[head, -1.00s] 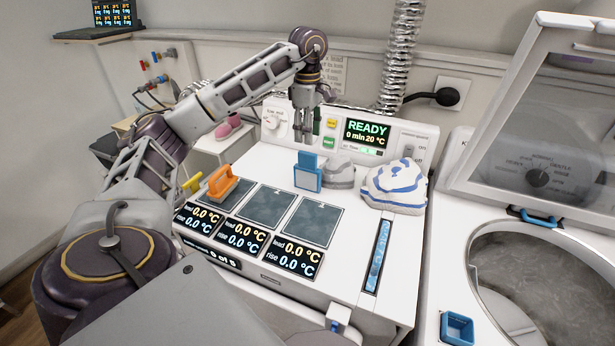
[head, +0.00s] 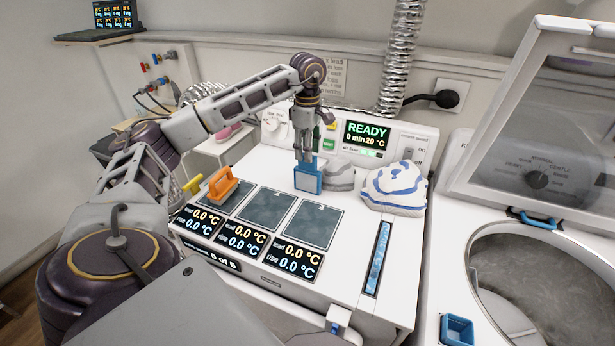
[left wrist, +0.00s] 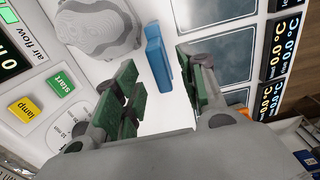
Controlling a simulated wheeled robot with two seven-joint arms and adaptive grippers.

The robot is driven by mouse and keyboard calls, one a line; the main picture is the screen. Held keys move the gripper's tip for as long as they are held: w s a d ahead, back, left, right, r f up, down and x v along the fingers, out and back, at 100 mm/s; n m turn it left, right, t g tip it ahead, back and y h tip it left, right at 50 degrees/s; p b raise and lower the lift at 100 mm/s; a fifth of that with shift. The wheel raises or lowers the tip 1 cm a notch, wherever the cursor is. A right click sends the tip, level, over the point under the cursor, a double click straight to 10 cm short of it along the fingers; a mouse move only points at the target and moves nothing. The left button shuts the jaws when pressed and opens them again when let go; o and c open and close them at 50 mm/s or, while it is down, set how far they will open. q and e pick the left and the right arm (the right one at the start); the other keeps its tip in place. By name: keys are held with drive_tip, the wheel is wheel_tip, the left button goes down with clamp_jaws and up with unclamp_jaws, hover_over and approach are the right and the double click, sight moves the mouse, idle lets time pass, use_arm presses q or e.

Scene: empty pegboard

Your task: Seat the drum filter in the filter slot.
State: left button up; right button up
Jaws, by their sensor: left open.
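The blue-framed piece with a pale panel (head: 308,181), which looks like the drum filter, stands upright on the white machine top. It also shows in the left wrist view (left wrist: 159,62), edge-on, between and just beyond the finger ends. My left gripper (head: 303,156) is directly above it, pointing down, open; its green-padded fingers are spread and not visibly pressing on it. A long narrow slot with a blue, frosted inside (head: 377,258) lies at the right of the top; it looks like the filter slot. My right gripper is not in view.
A grey lump (head: 341,177) and a blue-striped white bundle (head: 396,188) lie right of the blue piece. Dark plates (head: 265,209) and an orange-handled tool (head: 222,184) lie in front. The control panel (head: 368,140) stands behind.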

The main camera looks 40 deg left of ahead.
use_arm(q)
drive_tip(key=shift+f, duration=0.3)
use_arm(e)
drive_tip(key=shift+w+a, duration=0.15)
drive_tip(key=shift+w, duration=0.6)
use_arm(q)
drive_tip(key=shift+c, duration=0.3)
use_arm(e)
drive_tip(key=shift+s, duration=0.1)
use_arm(q)
clamp_jaws()
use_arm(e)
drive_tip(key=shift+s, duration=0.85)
